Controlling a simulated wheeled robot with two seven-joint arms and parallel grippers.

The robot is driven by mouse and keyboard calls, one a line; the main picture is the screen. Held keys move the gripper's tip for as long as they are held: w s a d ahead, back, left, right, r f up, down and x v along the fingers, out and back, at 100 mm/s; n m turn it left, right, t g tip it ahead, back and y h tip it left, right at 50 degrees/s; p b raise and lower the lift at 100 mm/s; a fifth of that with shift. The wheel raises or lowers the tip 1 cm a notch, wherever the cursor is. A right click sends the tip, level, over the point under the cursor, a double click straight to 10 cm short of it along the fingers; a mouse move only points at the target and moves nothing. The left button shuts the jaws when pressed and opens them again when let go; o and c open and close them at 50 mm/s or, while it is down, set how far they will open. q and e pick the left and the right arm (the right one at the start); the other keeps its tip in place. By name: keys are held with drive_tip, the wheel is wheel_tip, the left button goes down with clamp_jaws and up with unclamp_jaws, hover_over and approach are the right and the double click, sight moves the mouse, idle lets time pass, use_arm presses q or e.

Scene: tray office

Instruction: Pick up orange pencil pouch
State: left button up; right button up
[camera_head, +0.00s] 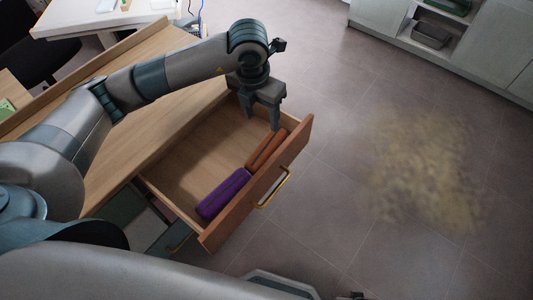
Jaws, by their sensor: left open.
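The orange pencil pouch (266,149) lies in the open wooden drawer (188,169), along the inside of its front panel, toward the far end. A purple pouch (223,194) lies in line with it, nearer to me, along the same panel. My left gripper (262,123) points down over the far end of the drawer. Its fingers are open, close to the far end of the orange pouch; I cannot tell whether they touch it. My right gripper is not clearly in view.
The drawer front (262,185) has a yellow handle (273,188). A wooden desk (140,130) stands to the left, under my left arm. A grey cabinet (470,38) stands at the upper right. The tiled floor to the right is free, with a blurry brownish patch (425,165).

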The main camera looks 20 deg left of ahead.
use_arm(q)
drive_tip(key=shift+f, duration=0.1)
idle(0.3)
drive_tip(key=p, duration=0.1)
hover_over(267, 146)
drive_tip(key=f, duration=1)
drive_tip(key=shift+s+a+f, duration=0.2)
drive_tip(key=shift+s+f, duration=0.2)
drive_tip(key=shift+f, duration=0.55)
use_arm(e)
drive_tip(key=shift+w+f, duration=0.2)
drive_tip(key=shift+f, duration=0.45)
drive_tip(key=shift+s, duration=0.1)
